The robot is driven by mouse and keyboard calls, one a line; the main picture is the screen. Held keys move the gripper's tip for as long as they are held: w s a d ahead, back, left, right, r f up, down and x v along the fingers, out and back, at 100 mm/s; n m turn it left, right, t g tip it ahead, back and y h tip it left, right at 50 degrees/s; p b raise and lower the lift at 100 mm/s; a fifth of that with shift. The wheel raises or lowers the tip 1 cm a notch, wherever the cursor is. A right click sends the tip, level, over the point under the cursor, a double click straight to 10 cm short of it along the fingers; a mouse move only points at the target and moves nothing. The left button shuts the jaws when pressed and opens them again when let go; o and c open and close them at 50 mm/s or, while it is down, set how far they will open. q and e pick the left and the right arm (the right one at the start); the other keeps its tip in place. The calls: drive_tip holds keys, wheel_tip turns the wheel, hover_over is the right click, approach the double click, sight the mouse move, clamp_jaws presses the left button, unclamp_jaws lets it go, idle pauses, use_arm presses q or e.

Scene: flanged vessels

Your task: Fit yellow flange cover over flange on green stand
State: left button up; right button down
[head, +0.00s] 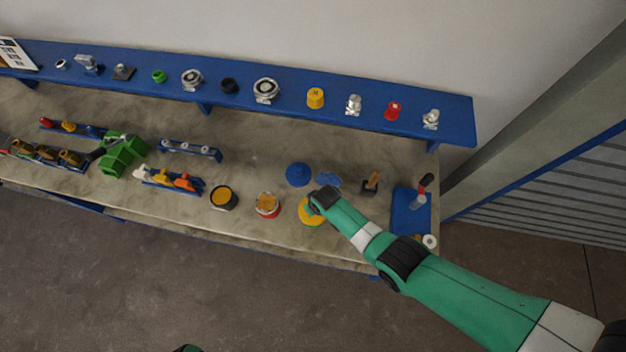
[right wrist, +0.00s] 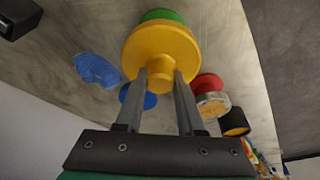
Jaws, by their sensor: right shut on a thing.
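The yellow flange cover (head: 307,217) is at the front middle-right of the bench, partly hidden by my right gripper (head: 316,203). In the right wrist view the cover (right wrist: 160,48) shows as a wide disc with a short knob. The fingers of my right gripper (right wrist: 162,80) are closed on that knob from both sides. The green stand (right wrist: 163,15) shows just past the cover's far edge; its flange is hidden by the cover. I cannot tell whether the cover is seated or slightly above it. My left gripper is not in view.
A red-and-silver vessel (head: 267,205) and a black pot (head: 223,197) stand to the left. A blue tray (head: 411,212) is at the right. A blue shelf (head: 290,105) with fittings runs along the wall.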

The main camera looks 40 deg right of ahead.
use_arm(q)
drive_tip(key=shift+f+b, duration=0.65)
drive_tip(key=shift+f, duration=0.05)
use_arm(e)
drive_tip(key=shift+f, duration=0.7)
drive_tip(key=shift+c, duration=2.2)
unclamp_jaws()
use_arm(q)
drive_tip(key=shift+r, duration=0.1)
use_arm(e)
drive_tip(key=shift+r, duration=0.1)
